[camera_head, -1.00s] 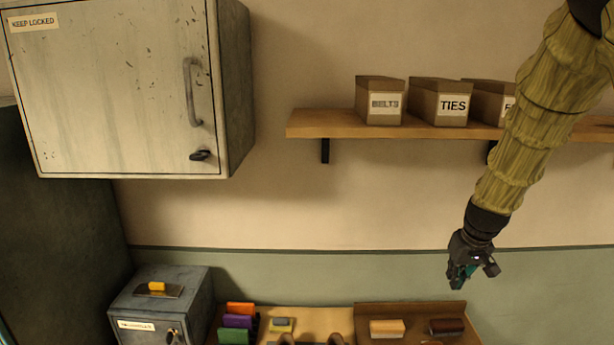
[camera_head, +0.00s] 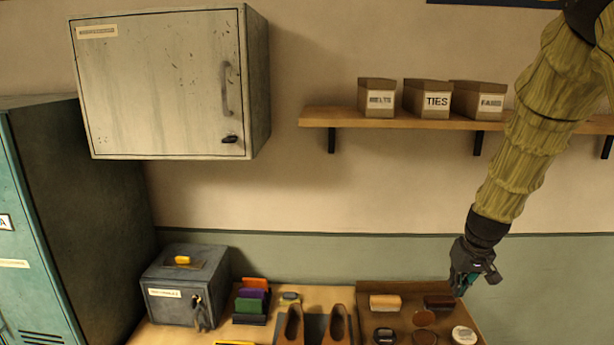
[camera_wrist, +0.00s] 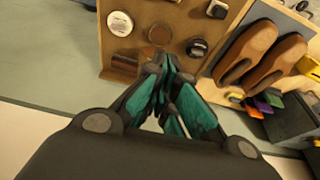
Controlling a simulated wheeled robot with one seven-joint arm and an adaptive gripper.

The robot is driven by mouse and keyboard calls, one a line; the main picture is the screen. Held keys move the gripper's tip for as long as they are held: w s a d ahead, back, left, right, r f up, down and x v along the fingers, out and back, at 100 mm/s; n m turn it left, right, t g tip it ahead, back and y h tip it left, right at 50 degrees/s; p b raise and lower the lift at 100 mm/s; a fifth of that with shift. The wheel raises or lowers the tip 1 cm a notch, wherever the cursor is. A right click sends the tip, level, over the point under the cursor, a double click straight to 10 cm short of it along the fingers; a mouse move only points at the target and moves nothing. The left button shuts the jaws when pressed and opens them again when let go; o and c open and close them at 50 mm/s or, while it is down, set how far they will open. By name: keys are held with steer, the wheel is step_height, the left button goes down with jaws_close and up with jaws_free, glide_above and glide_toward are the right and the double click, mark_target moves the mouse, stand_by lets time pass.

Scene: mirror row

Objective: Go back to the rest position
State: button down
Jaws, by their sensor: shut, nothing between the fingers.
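My gripper (camera_head: 464,284) hangs at the right of the head view, at the end of my sleeved arm, in front of the right end of the tray with brushes and tins. In the wrist view its teal-padded fingers (camera_wrist: 166,88) are together with nothing between them. Behind the fingertips the wrist view shows the tray (camera_wrist: 185,14) with round tins and brushes. I cannot tell how far the fingertips are from the tray.
A grey lockbox (camera_head: 185,285) with keys, coloured blocks (camera_head: 251,303) and brown shoes (camera_head: 315,328) stand on the table. A wall cabinet (camera_head: 165,85) hangs upper left; a shelf (camera_head: 400,122) with labelled boxes is upper right. A teal locker (camera_head: 75,210) stands at left. The wall area between is free.

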steer(key=s+a+f+g+b, duration=0.15)
steer(key=s+f, duration=0.35)
steer(key=f, duration=0.6)
steer(key=s+a+f+h+b, duration=0.1)
steer(key=s+f+b, duration=0.3)
steer(key=f, duration=0.7)
steer(key=s+a+f+g+b, duration=0.15)
steer(key=s+f, duration=0.45)
steer(key=f, duration=0.6)
steer(key=s+a+f+b, duration=0.3)
steer(key=s+a+f, duration=0.2)
steer(key=s+f, duration=0.5)
steer(key=s+a+f+y+b, duration=0.1)
steer(key=s+a+f+b, duration=0.2)
steer(key=s+f, duration=0.6)
steer(key=s+a, duration=0.2)
steer(key=s, duration=0.5)
steer(key=shift+s+a+f+b, duration=0.15)
steer(key=shift+a+f+b, duration=0.15)
steer(key=shift+f, duration=0.05)
